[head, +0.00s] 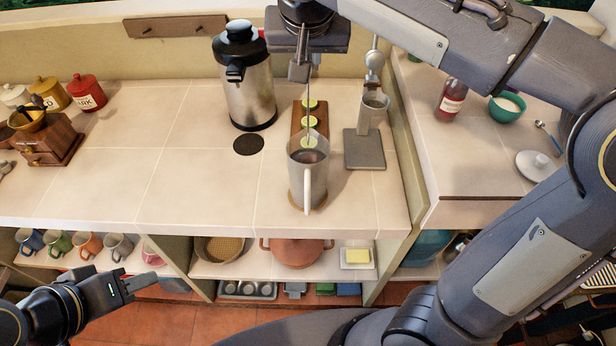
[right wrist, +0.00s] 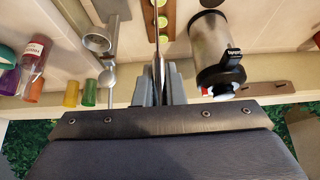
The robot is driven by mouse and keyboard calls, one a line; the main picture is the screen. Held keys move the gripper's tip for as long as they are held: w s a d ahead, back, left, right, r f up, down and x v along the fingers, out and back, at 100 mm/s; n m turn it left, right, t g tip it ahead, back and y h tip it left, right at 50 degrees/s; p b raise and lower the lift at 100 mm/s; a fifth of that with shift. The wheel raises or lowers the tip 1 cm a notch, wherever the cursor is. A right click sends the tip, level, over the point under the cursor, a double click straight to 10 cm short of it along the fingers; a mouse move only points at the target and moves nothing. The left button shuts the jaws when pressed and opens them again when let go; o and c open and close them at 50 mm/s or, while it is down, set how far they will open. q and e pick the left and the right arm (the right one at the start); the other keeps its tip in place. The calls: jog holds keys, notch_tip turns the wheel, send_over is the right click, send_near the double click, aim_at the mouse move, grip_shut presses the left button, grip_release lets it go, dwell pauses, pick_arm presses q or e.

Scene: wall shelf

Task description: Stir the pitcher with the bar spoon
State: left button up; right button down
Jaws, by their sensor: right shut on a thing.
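The clear pitcher (head: 319,183) stands upright near the counter's front edge, its white handle facing me and brownish liquid inside. My right gripper (head: 299,72) is above it, shut on the bar spoon (head: 308,105). The thin spoon hangs nearly upright, and its lower end reaches the pitcher's mouth; how deep it sits is hard to tell. In the right wrist view the spoon (right wrist: 156,35) runs up from between the fingers (right wrist: 160,88); the pitcher does not show there. My left gripper (head: 142,284) is low at the left, in front of the lower shelf, with no object visible in it; its finger gap is unclear.
A wooden board with lime slices (head: 297,115) lies behind the pitcher. A steel dispenser (head: 247,90) stands back left, and a metal press (head: 364,145) stands close on the right. A bottle (head: 451,102) and teal bowl (head: 507,108) are farther right.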

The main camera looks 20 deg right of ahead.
dwell(0.5)
notch_tip(320, 180, up, 5)
jog(key=p, duration=0.4)
dwell(0.4)
jog(key=shift+s+f, duration=0.1)
